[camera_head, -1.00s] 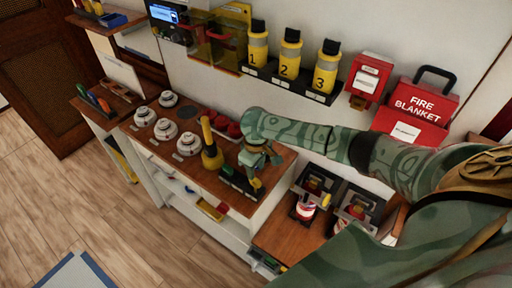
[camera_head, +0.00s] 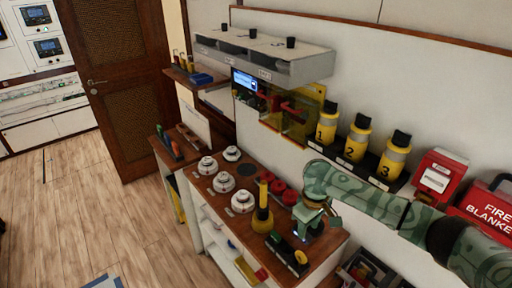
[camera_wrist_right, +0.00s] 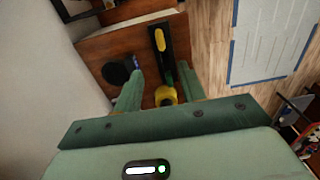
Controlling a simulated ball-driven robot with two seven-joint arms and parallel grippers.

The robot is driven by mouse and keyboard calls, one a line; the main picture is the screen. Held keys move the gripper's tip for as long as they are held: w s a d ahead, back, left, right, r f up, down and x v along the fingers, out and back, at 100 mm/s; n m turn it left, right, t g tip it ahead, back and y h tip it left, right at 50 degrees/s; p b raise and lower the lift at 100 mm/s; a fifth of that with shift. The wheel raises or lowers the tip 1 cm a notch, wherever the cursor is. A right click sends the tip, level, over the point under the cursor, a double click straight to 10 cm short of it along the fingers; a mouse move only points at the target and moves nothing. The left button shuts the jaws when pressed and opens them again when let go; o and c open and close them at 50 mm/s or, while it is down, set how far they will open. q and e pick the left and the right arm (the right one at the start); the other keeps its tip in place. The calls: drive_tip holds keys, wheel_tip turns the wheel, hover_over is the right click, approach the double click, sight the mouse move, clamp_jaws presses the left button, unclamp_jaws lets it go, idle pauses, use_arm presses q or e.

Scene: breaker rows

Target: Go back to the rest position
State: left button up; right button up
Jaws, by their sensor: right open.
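My right arm reaches in from the right in the head view. Its gripper (camera_head: 308,232) points down over the right end of the brown counter (camera_head: 222,222). In the right wrist view the two green fingers (camera_wrist_right: 160,85) stand apart with nothing clearly held between them. A black holder with a yellow-topped item (camera_wrist_right: 160,42) lies beyond the fingertips in that view; in the head view a black holder (camera_head: 288,256) lies beside the gripper. My left gripper is not in view.
An upright yellow tool (camera_head: 262,218), several white round fittings (camera_head: 224,182) and red knobs (camera_head: 290,197) stand on the counter close to the gripper. Numbered yellow cylinders (camera_head: 358,140) and a red box (camera_head: 438,175) are on the wall behind the arm. Open floor (camera_head: 90,215) lies left.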

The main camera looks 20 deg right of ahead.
drive_tip(key=s+a+f+n+t+y, duration=0.1)
drive_tip(key=s+a+f+n+t, duration=0.25)
drive_tip(key=s+a, duration=0.65)
drive_tip(key=s+d+r+t+h, duration=0.4)
drive_tip(key=s+d+r+h, duration=0.1)
drive_tip(key=s+d+r, duration=0.5)
drive_tip(key=s+a+f+m+g+y+b, duration=0.2)
drive_tip(key=f+b, duration=0.7)
drive_tip(key=f, duration=2.6)
drive_tip(key=s+f+m+g+y+b, duration=0.1)
drive_tip(key=s+f+b, duration=0.3)
drive_tip(key=s+f, duration=0.7)
drive_tip(key=s+a+f+m+g+y+b, duration=0.1)
drive_tip(key=s+f+g+b, duration=0.2)
drive_tip(key=s+f, duration=0.8)
wheel_tip(320, 180, down, 5)
drive_tip(key=shift+s+a+f+b, duration=0.1)
drive_tip(key=shift+s+a+b, duration=0.2)
drive_tip(key=shift+b, duration=0.8)
